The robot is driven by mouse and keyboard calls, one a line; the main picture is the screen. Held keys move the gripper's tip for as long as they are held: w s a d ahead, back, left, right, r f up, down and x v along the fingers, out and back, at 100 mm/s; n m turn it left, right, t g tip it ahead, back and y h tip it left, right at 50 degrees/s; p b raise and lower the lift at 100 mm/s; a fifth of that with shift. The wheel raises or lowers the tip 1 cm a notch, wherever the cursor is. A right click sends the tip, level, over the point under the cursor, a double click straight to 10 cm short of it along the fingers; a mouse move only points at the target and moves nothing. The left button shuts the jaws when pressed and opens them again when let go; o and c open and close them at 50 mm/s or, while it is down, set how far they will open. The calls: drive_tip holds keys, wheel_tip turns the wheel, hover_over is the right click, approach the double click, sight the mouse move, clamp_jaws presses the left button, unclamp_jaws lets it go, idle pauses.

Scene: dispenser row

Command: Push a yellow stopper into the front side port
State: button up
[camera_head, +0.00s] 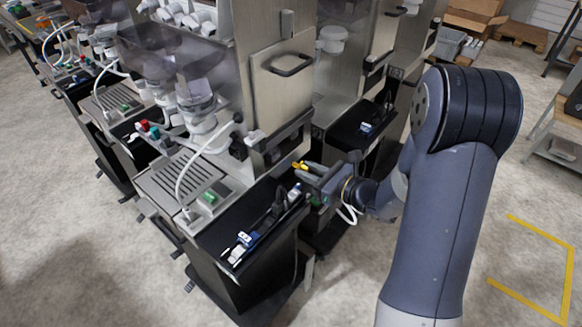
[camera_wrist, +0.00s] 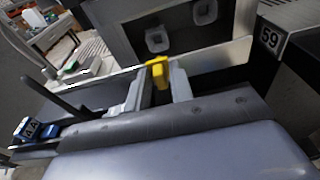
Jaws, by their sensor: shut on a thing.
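My gripper (camera_head: 308,172) is beside the right side of the nearest dispenser, above its black side tray. In the wrist view its two grey fingers (camera_wrist: 160,88) are shut on a yellow stopper (camera_wrist: 157,70). The stopper sticks out beyond the fingertips and also shows in the head view (camera_head: 299,165). Two grey square-rimmed ports are on a dark panel ahead: a lower left one (camera_wrist: 157,40) and an upper right one (camera_wrist: 205,11). The stopper is below the lower left port and looks apart from the panel. Which port is the front one I cannot tell.
The black tray (camera_head: 225,233) has a raised rim and holds blue-and-white labelled items (camera_head: 243,238). A white hose (camera_head: 183,180) arches over the drip grate. More dispensers stand behind.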

sight(293, 164)
drive_tip(key=shift+w+a+f, duration=0.3)
drive_tip(key=shift+a+f, duration=0.15)
drive_tip(key=shift+r+p+x, duration=0.2)
drive_tip(key=shift+p+x, duration=0.05)
drive_tip(key=shift+x, duration=0.75)
drive_tip(key=shift+r+p+x, duration=0.15)
drive_tip(key=shift+p+x, duration=0.05)
drive_tip(key=shift+x, duration=0.8)
drive_tip(key=shift+r+b, duration=0.15)
drive_tip(key=shift+b, duration=0.15)
drive_tip(key=shift+r+b+x, duration=0.2)
drive_tip(key=shift+b+x, duration=0.1)
drive_tip(key=shift+x, duration=0.9)
drive_tip(key=o, duration=1)
drive_tip(key=shift+d, duration=0.1)
drive_tip(key=b+v, duration=0.1)
drive_tip(key=v, duration=0.9)
drive_tip(key=shift+s+d+f+b, duration=0.1)
drive_tip(key=shift+s+d+b, duration=0.15)
drive_tip(key=shift+b, duration=0.15)
